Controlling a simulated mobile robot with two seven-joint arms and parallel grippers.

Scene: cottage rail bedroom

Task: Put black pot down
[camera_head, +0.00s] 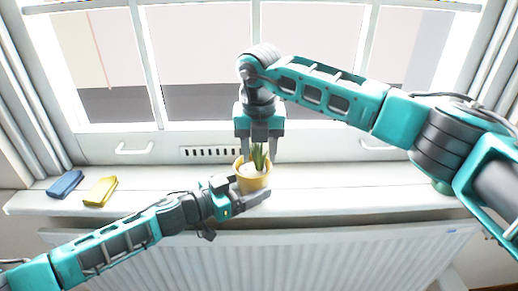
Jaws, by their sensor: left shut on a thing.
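No black pot shows. A yellow-ochre pot (252,183) with a green plant and a pale thing inside is upright at the middle of the windowsill (330,178). My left gripper (240,195) comes in from the lower left and is shut on this pot, low on its side. I cannot tell whether the pot's base touches the sill. My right gripper (259,152) points down from above. Its fingers are apart, close to the pot's rim and the leaves, and nothing shows clamped between them.
A blue block (65,184) and a yellow block (100,191) lie on the sill at the left. A green object (442,187) is partly hidden behind my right arm. A white radiator (310,258) stands below; the window (205,60) is behind. Bare sill lies right of the pot.

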